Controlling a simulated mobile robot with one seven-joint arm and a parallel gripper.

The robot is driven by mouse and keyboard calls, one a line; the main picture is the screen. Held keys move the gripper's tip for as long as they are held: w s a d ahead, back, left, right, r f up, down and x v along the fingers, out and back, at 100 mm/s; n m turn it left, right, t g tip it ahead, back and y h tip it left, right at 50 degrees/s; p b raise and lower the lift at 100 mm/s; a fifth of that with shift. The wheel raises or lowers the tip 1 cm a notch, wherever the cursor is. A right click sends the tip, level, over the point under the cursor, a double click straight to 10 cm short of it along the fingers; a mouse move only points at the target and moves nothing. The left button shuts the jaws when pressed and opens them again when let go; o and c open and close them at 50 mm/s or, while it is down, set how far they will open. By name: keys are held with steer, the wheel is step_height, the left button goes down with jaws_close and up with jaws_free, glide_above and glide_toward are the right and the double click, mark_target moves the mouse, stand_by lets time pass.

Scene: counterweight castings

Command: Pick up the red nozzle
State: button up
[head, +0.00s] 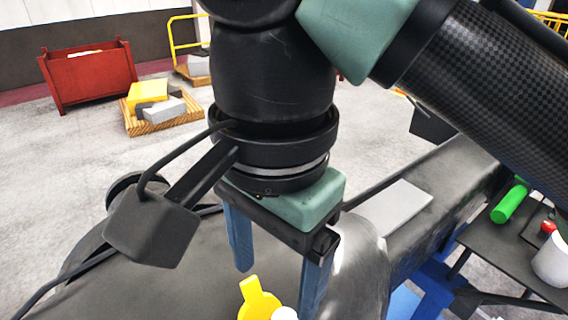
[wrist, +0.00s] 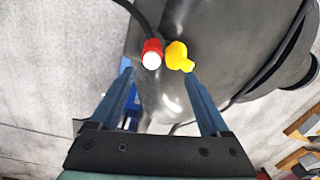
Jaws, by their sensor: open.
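The red nozzle (wrist: 149,45), a short red piece with a round white end, is on the dark casting in the wrist view, left of a yellow piece (wrist: 177,56). In the head view the yellow piece (head: 257,298) is at the bottom edge. A white round bit (head: 285,314) beside it is cut off by the frame, and no red shows there. My gripper (head: 278,287) is open with two blue fingers pointing down above the casting. In the wrist view the nozzle lies just beyond the fingertips of my gripper (wrist: 158,74), between their lines, with nothing held.
The large dark casting (head: 190,285) fills the space below my gripper. A dark side table (head: 485,245) at right holds a green cylinder (head: 510,204), a small red item (head: 548,227) and a white cup (head: 552,262). A red bin (head: 90,78) and a loaded pallet (head: 165,122) stand far left.

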mark_target(283, 318)
steer(key=shift+s+d+f, duration=0.55)
steer(key=shift+d+f, duration=0.05)
steer(key=shift+f, duration=0.05)
steer(key=f, duration=0.5)
steer(key=shift+w+a+f+p, duration=0.15)
steer(key=shift+a+f+p, duration=0.05)
steer(key=shift+p, duration=0.15)
steer(key=shift+w+f+p, duration=0.15)
steer(key=shift+f+p, duration=0.8)
steer(key=shift+f, duration=2.1)
steer(key=shift+c, duration=0.2)
steer(key=shift+r, duration=0.15)
jaws_close()
